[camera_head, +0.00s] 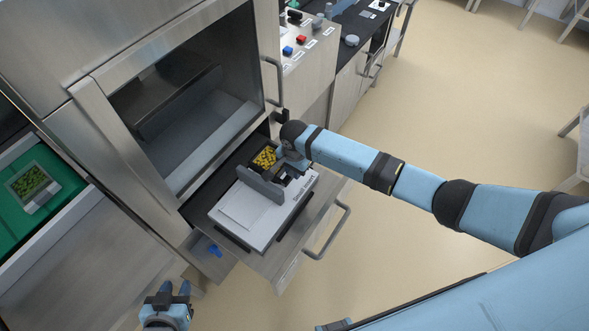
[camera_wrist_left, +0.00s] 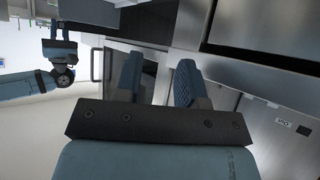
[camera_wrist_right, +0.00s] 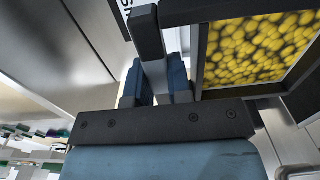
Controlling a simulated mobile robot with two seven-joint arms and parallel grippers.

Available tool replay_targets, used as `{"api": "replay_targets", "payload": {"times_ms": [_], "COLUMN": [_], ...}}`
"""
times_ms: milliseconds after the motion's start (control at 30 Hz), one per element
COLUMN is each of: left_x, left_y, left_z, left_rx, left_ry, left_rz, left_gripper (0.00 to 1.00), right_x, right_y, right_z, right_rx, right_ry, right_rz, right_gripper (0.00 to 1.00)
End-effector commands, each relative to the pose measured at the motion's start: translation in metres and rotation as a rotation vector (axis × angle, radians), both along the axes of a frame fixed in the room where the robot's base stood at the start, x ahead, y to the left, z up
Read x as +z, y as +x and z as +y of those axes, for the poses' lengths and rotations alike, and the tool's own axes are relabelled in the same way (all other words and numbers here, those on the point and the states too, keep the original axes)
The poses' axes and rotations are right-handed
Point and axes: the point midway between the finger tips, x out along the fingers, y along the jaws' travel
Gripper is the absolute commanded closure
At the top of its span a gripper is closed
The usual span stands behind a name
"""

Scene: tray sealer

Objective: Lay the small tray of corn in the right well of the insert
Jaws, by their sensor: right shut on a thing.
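The small tray of corn (camera_head: 264,157), yellow and dark-rimmed, is at the far end of the pulled-out drawer, beside a white slab (camera_head: 250,215). It fills the upper right of the right wrist view (camera_wrist_right: 255,50). My right gripper (camera_head: 285,172) is beside it, shut on a grey upright grip at the tray's side; it also shows in the right wrist view (camera_wrist_right: 156,88). The arm hides part of the tray, and I cannot tell whether it is resting in a well. My left gripper (camera_head: 174,288) is open and empty, low and left of the drawer; its fingers are apart in the left wrist view (camera_wrist_left: 158,82).
The sealer's windowed hood (camera_head: 180,95) stands above and left of the drawer. The drawer handle (camera_head: 328,232) sticks out at its front. A tray of green food (camera_head: 32,184) lies on a green surface at left.

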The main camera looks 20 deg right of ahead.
Motion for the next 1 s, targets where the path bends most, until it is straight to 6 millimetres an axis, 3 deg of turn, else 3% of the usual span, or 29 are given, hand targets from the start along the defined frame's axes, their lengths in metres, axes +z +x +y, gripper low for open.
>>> {"api": "replay_targets", "payload": {"times_ms": [33,333,600,1000], "left_x": [-0.010,-0.038,-0.037,-0.037], "left_y": [0.002,0.006,0.004,0.004], "left_z": [-0.001,-0.008,-0.011,-0.008], "left_rx": [-0.001,-0.015,-0.023,-0.019], "left_ry": [-0.001,-0.011,-0.014,-0.009], "left_rz": [-0.003,-0.002,-0.003,-0.004], "left_gripper": [0.64,0.64,0.64,0.64], "right_x": [-0.010,-0.038,-0.053,-0.054], "right_y": [0.000,0.000,0.000,0.000], "right_z": [0.000,0.000,0.001,0.000], "right_rx": [0.001,0.000,0.001,0.001], "right_ry": [0.000,-0.001,0.001,0.001], "right_rz": [-0.001,-0.001,0.001,0.001], "right_gripper": [1.00,1.00,1.00,1.00]}}
